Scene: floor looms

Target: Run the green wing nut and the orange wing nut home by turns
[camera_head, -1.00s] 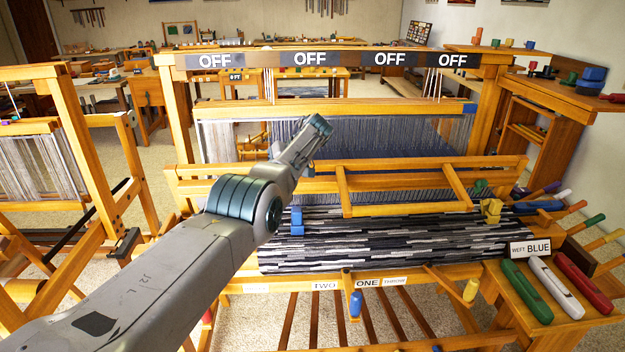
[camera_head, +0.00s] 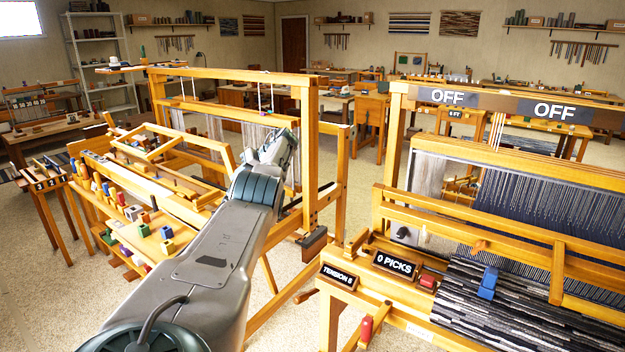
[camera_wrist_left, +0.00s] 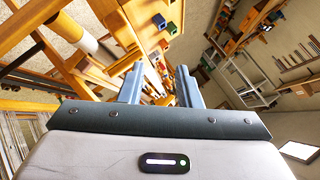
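No green wing nut can be made out in the current views. My left arm reaches up the middle of the head view, and its wrist end (camera_head: 275,155) is in front of the left-hand loom, well left of and apart from the orange piece. In the left wrist view my left gripper (camera_wrist_left: 158,72) has its two fingers apart with nothing held between them. My right gripper is not in view.
The right-hand loom carries a striped cloth roll (camera_head: 500,305), a blue block (camera_head: 488,283) and a "0 PICKS" sign (camera_head: 394,265). The left-hand loom (camera_head: 310,150) stands behind my arm. A shelf with coloured blocks (camera_head: 150,235) is at left. Bare floor (camera_head: 50,290) lies at lower left.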

